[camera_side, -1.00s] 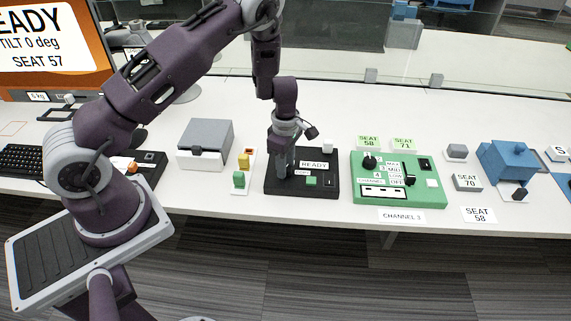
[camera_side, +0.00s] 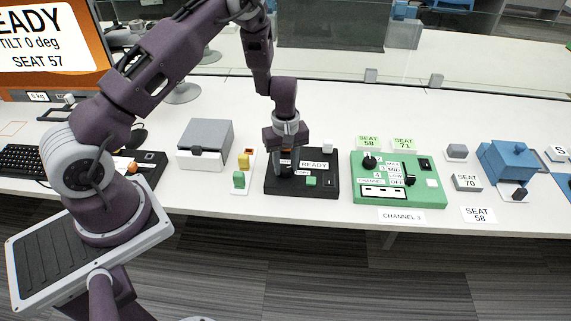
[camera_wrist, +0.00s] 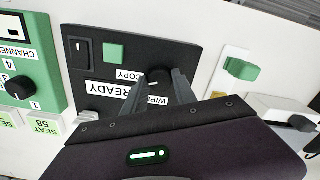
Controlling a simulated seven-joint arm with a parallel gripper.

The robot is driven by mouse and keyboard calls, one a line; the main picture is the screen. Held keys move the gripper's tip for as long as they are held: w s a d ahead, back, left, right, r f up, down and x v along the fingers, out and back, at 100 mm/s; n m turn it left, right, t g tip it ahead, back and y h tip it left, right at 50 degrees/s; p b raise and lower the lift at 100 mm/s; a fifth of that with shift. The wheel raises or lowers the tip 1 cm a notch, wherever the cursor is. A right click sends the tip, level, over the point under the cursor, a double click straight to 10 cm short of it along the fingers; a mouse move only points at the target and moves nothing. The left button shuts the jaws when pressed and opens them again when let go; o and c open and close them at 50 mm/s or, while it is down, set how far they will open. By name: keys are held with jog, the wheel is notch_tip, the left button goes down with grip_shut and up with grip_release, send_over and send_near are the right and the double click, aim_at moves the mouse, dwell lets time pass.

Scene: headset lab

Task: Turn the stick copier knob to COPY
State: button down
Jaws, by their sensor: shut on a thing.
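The stick copier (camera_side: 325,192) is a black box with a READY label, a small green square and a switch; it also shows in the wrist view (camera_wrist: 185,40). Its dark round knob (camera_wrist: 158,76) is between my fingers. The COPY label (camera_wrist: 130,75) is beside the knob, and a WIPE label (camera_wrist: 157,99) is partly covered by a finger. My gripper (camera_wrist: 165,84) is shut on the knob, pointing down at the copier's left part in the side view (camera_side: 286,170). The knob's pointer direction cannot be made out, and the fingers hide much of the knob.
A green panel (camera_side: 358,195) with black knobs stands to the right. A white holder with yellow and green blocks (camera_side: 239,180) and a grey-lidded box (camera_side: 206,140) stand to the left. Blue equipment (camera_side: 510,160) is farther right.

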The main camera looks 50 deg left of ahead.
aim_at(286, 168)
jog(key=shift+m, duration=0.4)
jog(key=c, duration=1)
grip_release()
notch_tip(286, 168, up, 7)
jog(key=shift+r, duration=0.1)
